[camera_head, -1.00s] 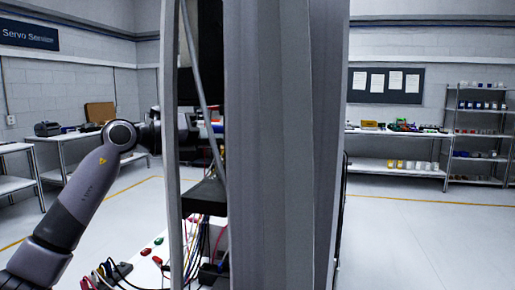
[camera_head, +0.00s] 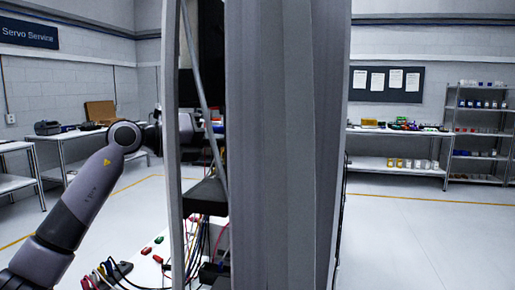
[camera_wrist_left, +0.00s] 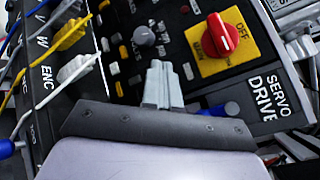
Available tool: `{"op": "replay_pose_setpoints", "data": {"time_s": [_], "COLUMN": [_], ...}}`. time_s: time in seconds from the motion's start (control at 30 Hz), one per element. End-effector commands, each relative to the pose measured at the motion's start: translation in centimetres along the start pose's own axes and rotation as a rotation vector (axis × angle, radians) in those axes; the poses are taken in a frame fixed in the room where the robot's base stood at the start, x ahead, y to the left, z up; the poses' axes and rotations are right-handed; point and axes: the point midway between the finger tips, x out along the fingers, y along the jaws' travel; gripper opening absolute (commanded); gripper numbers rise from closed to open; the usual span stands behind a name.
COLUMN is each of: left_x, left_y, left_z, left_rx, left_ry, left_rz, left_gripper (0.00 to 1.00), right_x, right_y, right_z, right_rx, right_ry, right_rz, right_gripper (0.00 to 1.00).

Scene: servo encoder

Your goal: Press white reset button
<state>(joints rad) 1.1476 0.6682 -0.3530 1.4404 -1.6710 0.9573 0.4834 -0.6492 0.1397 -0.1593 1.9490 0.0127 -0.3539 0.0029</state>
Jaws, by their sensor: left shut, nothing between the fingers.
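In the left wrist view, the dark servo drive panel (camera_wrist_left: 126,69) fills the area beyond my left gripper (camera_wrist_left: 157,68). The gripper's pale fingers are shut with nothing between them, and their tips overlap the panel in the picture. I cannot tell whether they touch it. A small whitish button (camera_wrist_left: 188,71) lies just right of the fingertips; its label is not readable, so I cannot confirm that it is the reset button. In the head view my left arm (camera_head: 85,200) comes in from the left; its gripper is hidden behind the grey upright. My right gripper is not in view.
A red rotary switch (camera_wrist_left: 221,35) on a yellow plate and a grey knob (camera_wrist_left: 144,36) sit near the fingers. Yellow and white plugs with cables (camera_wrist_left: 75,68) crowd the panel's left. In the head view a wide grey column (camera_head: 285,150) blocks the middle.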

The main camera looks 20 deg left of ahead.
Motion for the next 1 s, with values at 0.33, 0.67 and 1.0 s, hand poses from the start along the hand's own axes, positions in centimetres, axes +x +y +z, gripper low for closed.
{"op": "replay_pose_setpoints", "data": {"time_s": [0.33, 0.67, 1.0], "left_x": [-0.7, -1.4, -3.8], "left_y": [0.6, 1.1, 2.8], "left_z": [0.5, 1.1, 2.8], "left_rx": [0.000, -0.001, -0.002], "left_ry": [0.001, -0.001, -0.002], "left_rz": [0.000, 0.002, 0.001], "left_gripper": [0.00, 0.00, 0.00], "right_x": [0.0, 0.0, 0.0], "right_y": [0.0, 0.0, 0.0], "right_z": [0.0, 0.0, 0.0], "right_rx": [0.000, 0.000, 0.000], "right_ry": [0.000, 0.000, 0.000], "right_rz": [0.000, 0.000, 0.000], "right_gripper": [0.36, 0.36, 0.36]}}
